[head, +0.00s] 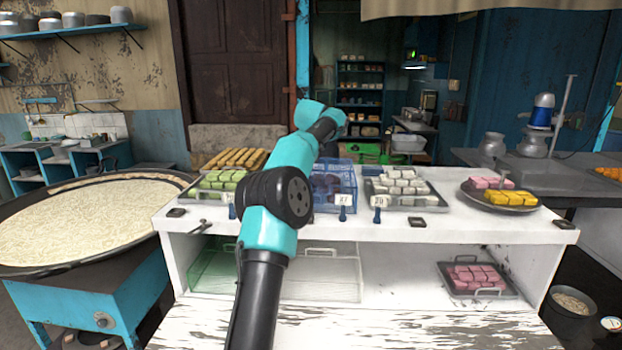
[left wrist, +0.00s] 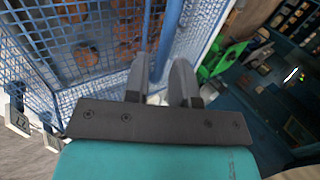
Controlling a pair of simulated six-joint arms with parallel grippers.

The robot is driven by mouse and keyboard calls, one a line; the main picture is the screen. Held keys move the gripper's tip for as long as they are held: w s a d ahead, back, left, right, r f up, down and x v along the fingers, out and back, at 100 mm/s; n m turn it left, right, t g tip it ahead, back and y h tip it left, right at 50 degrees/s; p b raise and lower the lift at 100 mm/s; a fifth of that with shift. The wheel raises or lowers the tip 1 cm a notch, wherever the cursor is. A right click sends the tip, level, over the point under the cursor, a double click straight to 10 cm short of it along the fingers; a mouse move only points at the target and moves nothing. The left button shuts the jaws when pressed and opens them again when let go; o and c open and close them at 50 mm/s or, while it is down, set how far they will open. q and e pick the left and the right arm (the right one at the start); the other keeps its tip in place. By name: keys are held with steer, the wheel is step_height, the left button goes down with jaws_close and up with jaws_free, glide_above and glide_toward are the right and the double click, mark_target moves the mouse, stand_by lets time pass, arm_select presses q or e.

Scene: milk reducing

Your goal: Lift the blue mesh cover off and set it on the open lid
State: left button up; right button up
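The blue mesh cover (head: 350,190), a box-like frame with brown pieces showing through it, stands on the white counter, partly behind my left arm. In the left wrist view the blue mesh (left wrist: 95,85) fills the left side, and a thick blue rail runs up the middle. My left gripper (left wrist: 161,65) has its two fingers apart, one on each side of that rail. I cannot tell whether either finger touches it. My arm hides these fingers in the head view. I cannot make out an open lid apart from the mesh. My right gripper is not in view.
Trays of green pieces (head: 217,184) and white pieces (head: 402,186) flank the cover. A plate of yellow and pink pieces (head: 500,193) stands at the right. Small price tags line the front. The counter is bare between the white pieces and the plate.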

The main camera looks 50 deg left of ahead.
arm_select(q)
steer(key=shift+x, duration=1.8)
steer(key=shift+c, duration=0.5)
jaws_close()
